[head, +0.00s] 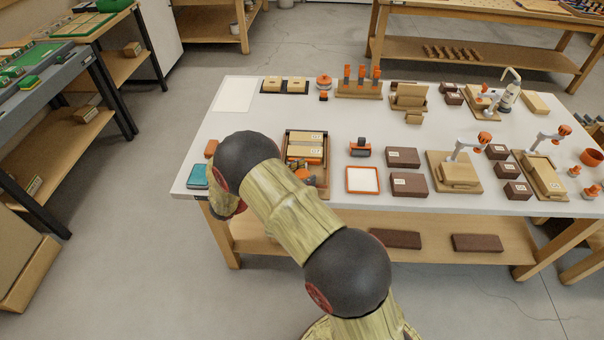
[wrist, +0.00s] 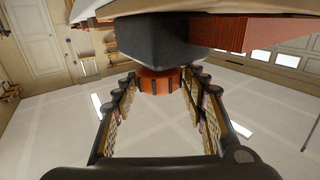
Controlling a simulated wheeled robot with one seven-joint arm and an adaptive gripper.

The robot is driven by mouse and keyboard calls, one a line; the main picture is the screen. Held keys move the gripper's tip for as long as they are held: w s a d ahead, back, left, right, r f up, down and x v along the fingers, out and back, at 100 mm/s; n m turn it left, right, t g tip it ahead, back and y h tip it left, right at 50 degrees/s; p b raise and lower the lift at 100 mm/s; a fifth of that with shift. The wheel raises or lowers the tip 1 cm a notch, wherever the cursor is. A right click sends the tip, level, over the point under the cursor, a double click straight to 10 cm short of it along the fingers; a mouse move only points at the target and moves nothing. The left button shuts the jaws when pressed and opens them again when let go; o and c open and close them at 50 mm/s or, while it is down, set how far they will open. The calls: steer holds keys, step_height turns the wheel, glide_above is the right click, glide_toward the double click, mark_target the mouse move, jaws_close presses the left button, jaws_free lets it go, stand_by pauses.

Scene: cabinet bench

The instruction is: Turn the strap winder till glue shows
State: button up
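In the wrist view, an orange ridged knob (wrist: 159,81) sits on a dark grey block (wrist: 155,42), which appears to be the strap winder. My gripper (wrist: 161,84) has its two fingers on either side of the knob. The knob nearly fills the space between the fingertips; I cannot tell whether the pads touch it. No glue can be made out. In the head view, my arm reaches over the table's front left corner and hides the gripper. An orange piece (head: 211,148) shows just beyond the arm there, and I cannot tell whether it belongs to the winder.
The white table (head: 330,119) carries a wooden tray of labelled blocks (head: 305,142) right of my arm, a teal item (head: 197,176) at its left edge, an orange-framed white pad (head: 362,180) and several brown boxes. A grey bench (head: 40,95) stands left, across open floor.

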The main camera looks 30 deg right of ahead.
steer(key=shift+o, duration=1.3)
steer(key=shift+a, duration=0.1)
steer(key=a, duration=1.2)
steer(key=shift+d, duration=0.1)
